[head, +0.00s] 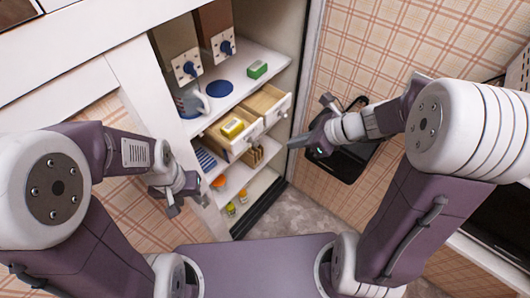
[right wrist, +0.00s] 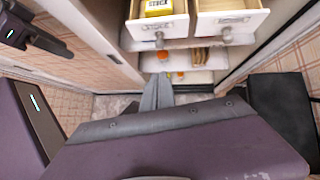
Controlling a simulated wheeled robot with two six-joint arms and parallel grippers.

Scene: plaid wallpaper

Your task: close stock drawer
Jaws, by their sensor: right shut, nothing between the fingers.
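Two cream drawers side by side are pulled out of the shelf unit. The left drawer (head: 231,146) holds a yellow box (head: 232,127); the right drawer (head: 270,104) looks empty. Both also show at the top of the right wrist view, left (right wrist: 158,27) and right (right wrist: 230,22).
Orange and yellow items stand on lower shelves. A white cabinet door (head: 145,90) stands left. A black panel (head: 345,155) is right of my right gripper.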

